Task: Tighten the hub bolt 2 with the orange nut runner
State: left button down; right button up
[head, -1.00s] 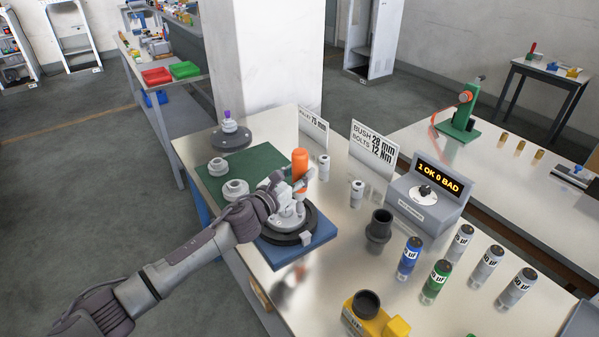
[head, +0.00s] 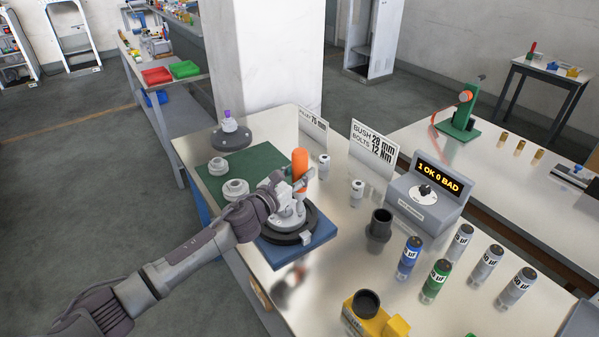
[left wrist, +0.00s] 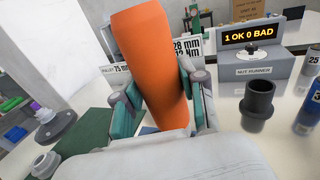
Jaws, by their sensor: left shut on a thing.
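The orange nut runner (head: 300,163) stands upright over the hub (head: 290,215) on the blue fixture (head: 318,235). My left gripper (head: 298,183) is shut on the nut runner; in the left wrist view the orange body (left wrist: 150,62) sits between the two fingers. The lower end of the tool reaches down to the hub, but the gripper hides its tip. I cannot tell which bolt it is on, and bolt 2 is not distinguishable. The nut runner controller (head: 425,200) shows "1 OK 0 BAD"; it also shows in the left wrist view (left wrist: 262,67). My right gripper is not in view.
A dark grey cup-like holder (head: 378,228) stands right of the fixture. Several labelled cylinders (head: 410,258) stand farther right. A sign (head: 373,147) stands behind. A green mat (head: 262,163) with pale hub parts (head: 236,188) lies left. A yellow device (head: 362,318) is at the front.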

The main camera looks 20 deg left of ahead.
aim_at(295, 165)
pick_arm(q)
jog(key=shift+f+b, duration=1.1)
jog(key=shift+b, duration=0.05)
dwell(0.8)
jog(key=shift+s+f, duration=0.15)
jog(key=shift+f, duration=0.3)
dwell(1.9)
notch_tip(295, 165, up, 3)
jog(key=shift+f+p, duration=0.1)
jog(key=shift+p, duration=1.05)
notch_tip(295, 165, up, 4)
jog(key=p, duration=0.3)
